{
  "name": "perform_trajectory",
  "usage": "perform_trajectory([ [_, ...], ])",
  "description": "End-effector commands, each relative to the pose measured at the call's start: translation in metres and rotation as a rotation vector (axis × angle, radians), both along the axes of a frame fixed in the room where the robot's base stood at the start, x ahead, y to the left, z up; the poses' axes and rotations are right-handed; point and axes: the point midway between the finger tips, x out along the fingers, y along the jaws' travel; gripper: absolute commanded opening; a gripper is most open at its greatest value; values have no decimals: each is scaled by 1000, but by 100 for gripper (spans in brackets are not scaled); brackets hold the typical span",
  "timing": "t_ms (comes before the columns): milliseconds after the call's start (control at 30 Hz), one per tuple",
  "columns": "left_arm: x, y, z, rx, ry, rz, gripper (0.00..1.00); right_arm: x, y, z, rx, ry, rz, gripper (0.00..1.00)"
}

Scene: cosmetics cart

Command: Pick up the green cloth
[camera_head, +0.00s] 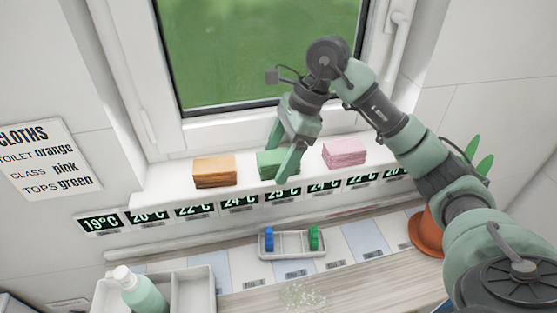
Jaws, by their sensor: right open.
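A folded green cloth stack (268,160) lies on the white window sill, between an orange cloth stack (214,172) on its left and a pink cloth stack (345,152) on its right. My right gripper (281,164) is open and points down at the green cloth. Its fingers cover part of the cloth's right side. I cannot tell whether they touch it. My left gripper is not in view.
A wall sign (45,160) lists cloth colours. Below the sill, a small tray (291,254) holds a blue and a green item. A white caddy (193,292) with a green bottle (141,291) stands front left. A potted plant (427,232) is at right.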

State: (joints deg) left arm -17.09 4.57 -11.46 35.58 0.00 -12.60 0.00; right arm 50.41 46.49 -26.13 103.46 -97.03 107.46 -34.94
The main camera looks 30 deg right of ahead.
Motion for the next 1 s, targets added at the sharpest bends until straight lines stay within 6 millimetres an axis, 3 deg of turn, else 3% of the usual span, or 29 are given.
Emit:
perform_trajectory([
  [1000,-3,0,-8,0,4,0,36,0,0,-5,0,1,-1,76],
])
